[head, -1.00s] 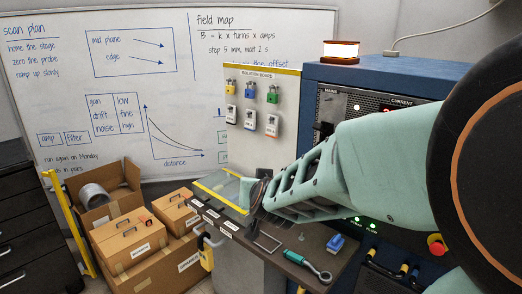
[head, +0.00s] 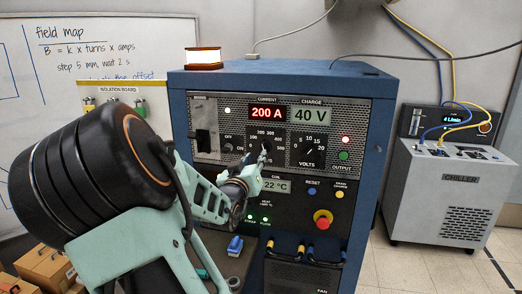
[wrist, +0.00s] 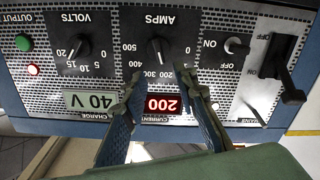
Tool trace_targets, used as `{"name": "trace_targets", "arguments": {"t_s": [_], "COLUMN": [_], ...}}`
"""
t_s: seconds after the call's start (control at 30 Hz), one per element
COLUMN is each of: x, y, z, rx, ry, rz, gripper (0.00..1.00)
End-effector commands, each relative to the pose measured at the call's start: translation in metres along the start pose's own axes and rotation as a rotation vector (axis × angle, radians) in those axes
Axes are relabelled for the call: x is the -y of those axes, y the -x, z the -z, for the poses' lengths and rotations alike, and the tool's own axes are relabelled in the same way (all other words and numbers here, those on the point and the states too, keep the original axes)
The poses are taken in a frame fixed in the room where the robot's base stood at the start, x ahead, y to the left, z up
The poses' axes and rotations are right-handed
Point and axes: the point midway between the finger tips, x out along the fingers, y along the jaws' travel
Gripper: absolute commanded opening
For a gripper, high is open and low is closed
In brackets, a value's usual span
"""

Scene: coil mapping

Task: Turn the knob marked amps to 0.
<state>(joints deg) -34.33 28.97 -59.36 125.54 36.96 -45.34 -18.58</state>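The amps knob (wrist: 158,50) is a black dial in the wrist view, which shows the panel upside down. Its scale runs from 0 to 500. The red current display (head: 268,114) reads 200 A, and it also shows in the wrist view (wrist: 163,106). My gripper (wrist: 163,84) is open, its two fingers apart and pointing at the amps knob. The fingertips lie on the display side of the knob in the picture; I cannot tell whether they touch it. In the head view my gripper (head: 258,158) partly covers the amps dial.
The volts knob (wrist: 82,48) and an on/off knob (wrist: 235,46) flank the amps knob. A large black mains switch (head: 204,140) sticks out. A red emergency button (head: 322,219) is lower down. The chiller (head: 447,195) stands right, with open floor before it.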

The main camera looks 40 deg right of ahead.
Motion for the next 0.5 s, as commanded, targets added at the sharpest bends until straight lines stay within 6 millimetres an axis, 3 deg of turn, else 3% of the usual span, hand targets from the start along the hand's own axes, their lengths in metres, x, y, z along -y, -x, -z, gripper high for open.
{"name": "trace_targets", "arguments": {"t_s": [0.3, 0.5], "x": [-0.001, 0.000], "y": [-0.053, -0.075], "z": [0.000, 0.000], "rx": [0.001, 0.001], "ry": [0.002, 0.000], "rz": [-0.002, 0.000], "gripper": [0.27, 0.27]}}
